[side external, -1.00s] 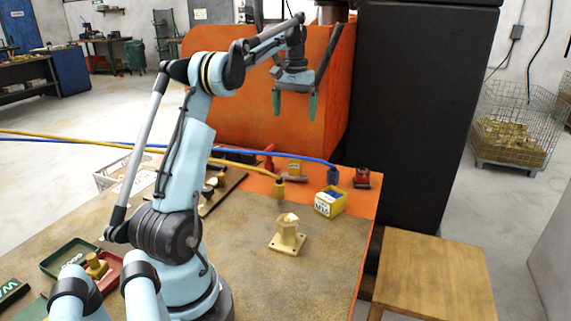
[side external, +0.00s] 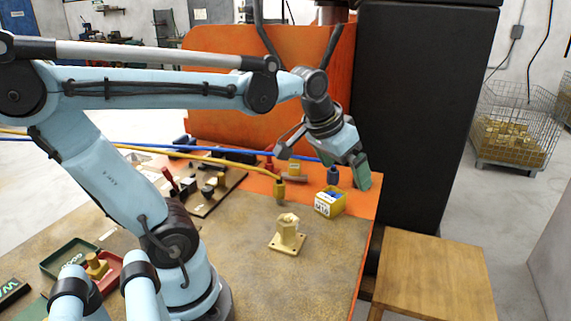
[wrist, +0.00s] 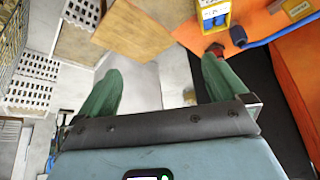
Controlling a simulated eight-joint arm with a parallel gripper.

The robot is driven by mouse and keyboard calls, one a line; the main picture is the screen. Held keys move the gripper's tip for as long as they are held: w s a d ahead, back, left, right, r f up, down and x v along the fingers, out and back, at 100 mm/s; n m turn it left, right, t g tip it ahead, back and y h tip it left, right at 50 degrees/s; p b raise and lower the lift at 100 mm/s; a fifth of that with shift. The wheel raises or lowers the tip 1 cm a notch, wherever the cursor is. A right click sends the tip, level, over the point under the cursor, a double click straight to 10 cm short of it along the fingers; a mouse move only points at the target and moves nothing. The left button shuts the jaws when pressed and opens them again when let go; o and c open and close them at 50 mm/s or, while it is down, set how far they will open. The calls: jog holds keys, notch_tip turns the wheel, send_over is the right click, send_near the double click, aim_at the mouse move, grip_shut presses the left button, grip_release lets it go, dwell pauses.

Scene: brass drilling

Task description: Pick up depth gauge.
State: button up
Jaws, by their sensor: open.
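What looks like the depth gauge, a small yellow block on a grey crossbar (side external: 294,171), stands on the orange part of the bench in the side view. A yellow piece with a pale label at the top right edge of the wrist view (wrist: 298,8) seems to be the same thing, partly cut off. My gripper (side external: 360,173) is right of it, tilted down near the bench's right edge. Its green fingers are apart with nothing between them in the wrist view (wrist: 160,88).
A yellow box with blue contents (side external: 330,201), a blue hose end (side external: 333,175) and a yellow hose end (side external: 279,190) are near the gauge. A beige fixture (side external: 287,235) stands in front. A red object (wrist: 215,49) is partly behind a finger. A wooden stool (side external: 430,265) is at right.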

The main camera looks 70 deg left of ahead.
jog(key=shift+m+t+h, duration=0.3)
jog(key=shift+m+t, duration=0.4)
jog(key=shift+m, duration=0.2)
jog(key=s+d+f, duration=0.4)
jog(key=d, duration=0.1)
jog(key=shift+d+f, duration=0.1)
jog(key=shift+f, duration=0.2)
jog(key=shift+c, duration=0.3)
jog(key=shift+s+d+f, duration=0.15)
jog(key=shift+d+f, duration=0.05)
jog(key=c, duration=0.5)
